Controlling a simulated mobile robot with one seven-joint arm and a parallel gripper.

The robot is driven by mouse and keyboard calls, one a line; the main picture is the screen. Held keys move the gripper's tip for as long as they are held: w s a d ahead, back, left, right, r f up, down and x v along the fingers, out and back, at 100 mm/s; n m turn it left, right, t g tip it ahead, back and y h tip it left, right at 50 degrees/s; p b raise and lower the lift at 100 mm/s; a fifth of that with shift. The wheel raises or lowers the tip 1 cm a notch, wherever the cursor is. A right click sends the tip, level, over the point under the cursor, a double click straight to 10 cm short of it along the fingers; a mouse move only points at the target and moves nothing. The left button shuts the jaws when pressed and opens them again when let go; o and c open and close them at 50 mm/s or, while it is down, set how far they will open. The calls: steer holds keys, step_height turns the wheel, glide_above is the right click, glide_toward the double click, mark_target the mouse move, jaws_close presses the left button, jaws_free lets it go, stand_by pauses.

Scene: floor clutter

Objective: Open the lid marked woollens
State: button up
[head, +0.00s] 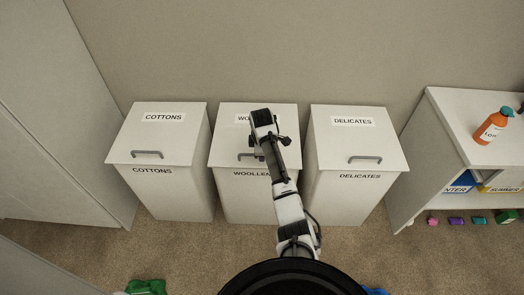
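The woollens bin (235,195) is the middle of three white bins against the wall. Its lid (226,135) is down, with a dark bar handle (244,155) near its front edge. The lid's label is partly hidden behind my arm. My arm reaches up from the bottom over this bin. My gripper (259,156) appears over the front of the lid, at the right end of the handle. The arm hides the fingers' detail, so I cannot tell whether they touch or grasp the handle.
The cottons bin (130,150) stands left and the delicates bin (390,150) right, both lids down. A white shelf unit (450,125) at right holds an orange bottle (491,127). Green cloth (147,287) and blue cloth (376,291) lie on the carpet in front.

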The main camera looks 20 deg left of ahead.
steer(key=shift+f, duration=0.1)
jaws_close()
stand_by(0.4)
